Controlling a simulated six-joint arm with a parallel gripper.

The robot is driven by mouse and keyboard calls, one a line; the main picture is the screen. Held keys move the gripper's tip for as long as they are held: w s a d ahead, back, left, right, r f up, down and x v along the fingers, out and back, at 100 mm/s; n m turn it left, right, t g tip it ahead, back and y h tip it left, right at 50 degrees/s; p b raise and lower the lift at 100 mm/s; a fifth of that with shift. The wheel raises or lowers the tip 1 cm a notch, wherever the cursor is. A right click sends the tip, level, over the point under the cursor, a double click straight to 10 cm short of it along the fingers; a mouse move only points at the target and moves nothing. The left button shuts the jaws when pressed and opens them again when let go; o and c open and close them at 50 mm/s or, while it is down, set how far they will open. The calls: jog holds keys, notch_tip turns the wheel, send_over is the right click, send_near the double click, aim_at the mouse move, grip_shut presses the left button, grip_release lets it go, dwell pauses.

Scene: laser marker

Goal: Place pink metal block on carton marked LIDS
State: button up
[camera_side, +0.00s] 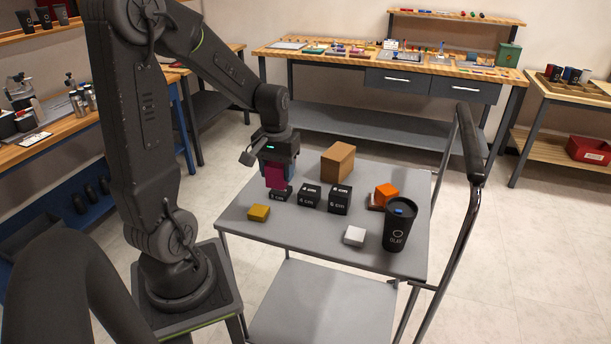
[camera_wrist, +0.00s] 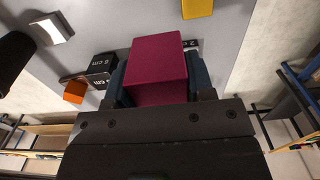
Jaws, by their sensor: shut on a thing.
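The pink metal block (camera_side: 275,176) is held in my gripper (camera_side: 276,184), above the left end of a row of black blocks on the grey cart. In the wrist view the same block (camera_wrist: 158,72) sits between both fingers of my gripper (camera_wrist: 158,88) and hides part of the black block beneath it. I cannot tell whether it touches that block. A plain brown carton (camera_side: 338,161) stands at the back of the cart top, right of and behind my gripper. No LIDS marking is visible on its shown faces.
On the cart top (camera_side: 300,235) are black blocks marked 4 cm (camera_side: 309,196) and 6 cm (camera_side: 340,199), a yellow block (camera_side: 259,212), a white block (camera_side: 354,236), an orange block (camera_side: 387,190) and a tall dark cup (camera_side: 400,225). A cart handle (camera_side: 468,140) rises at right.

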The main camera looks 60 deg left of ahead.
jog(key=w+a+r, duration=0.4)
jog(key=w+a, duration=0.3)
jog(key=a, duration=0.1)
jog(key=w+a+r, duration=0.5)
jog(key=w+a, duration=0.1)
jog(key=a, duration=0.3)
send_over(339, 151)
notch_tip(339, 151, down, 7)
jog(key=shift+s+a, duration=0.1)
jog(key=shift+f, duration=2.05)
jog(key=shift+f, duration=0.1)
jog(key=o, duration=1.1)
jog(key=shift+f, duration=0.1)
jog(key=shift+o, duration=0.2)
